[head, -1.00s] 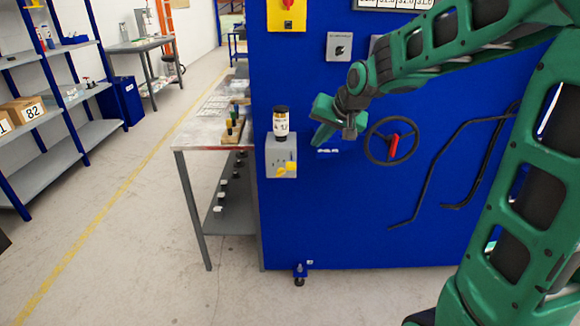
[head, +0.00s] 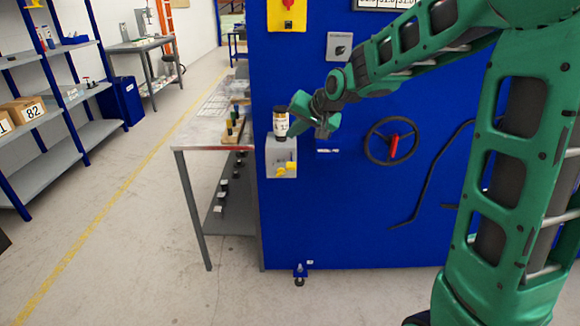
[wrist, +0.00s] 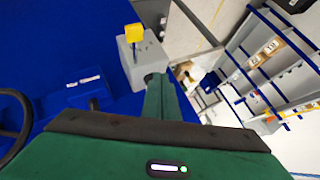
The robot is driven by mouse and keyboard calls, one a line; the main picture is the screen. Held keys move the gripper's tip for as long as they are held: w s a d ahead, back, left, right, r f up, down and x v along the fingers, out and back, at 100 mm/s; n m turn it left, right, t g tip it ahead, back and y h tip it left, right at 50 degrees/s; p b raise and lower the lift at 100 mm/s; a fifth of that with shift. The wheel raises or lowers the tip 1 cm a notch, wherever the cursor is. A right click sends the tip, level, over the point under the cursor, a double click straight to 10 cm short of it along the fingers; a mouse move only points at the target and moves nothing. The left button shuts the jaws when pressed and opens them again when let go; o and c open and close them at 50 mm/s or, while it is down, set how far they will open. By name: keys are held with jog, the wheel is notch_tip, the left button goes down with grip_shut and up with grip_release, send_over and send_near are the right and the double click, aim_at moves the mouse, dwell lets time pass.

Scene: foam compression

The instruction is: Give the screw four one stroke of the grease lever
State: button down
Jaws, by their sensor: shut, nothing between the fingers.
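The grease unit is a grey box (head: 272,158) on the blue machine front, with a dark-capped, labelled jar (head: 281,122) on top. Its yellow lever (head: 285,169) is low on the box's front. In the wrist view the grey box (wrist: 146,62) and yellow lever end (wrist: 135,33) lie just beyond my fingers. My gripper (head: 297,124) is shut and empty, close to the right of the jar, above the lever. In the wrist view its green fingers (wrist: 165,98) point toward the box; whether they touch it I cannot tell.
A black handwheel (head: 391,141) with a red handle is to the right on the blue panel (head: 350,220). A bent black rail stands further right. A grey-topped table (head: 200,135) with several small items adjoins the machine's left. The floor at left is clear.

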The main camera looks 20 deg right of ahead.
aim_at(291, 164)
jog(key=shift+f, duration=3.8)
jog(key=shift+s+f, duration=0.1)
jog(key=shift+f, duration=0.05)
jog(key=shift+f, duration=0.15)
jog(key=shift+f, duration=1.35)
dwell(0.6)
jog(key=shift+r, duration=0.1)
dwell(0.5)
jog(key=shift+r, duration=1.65)
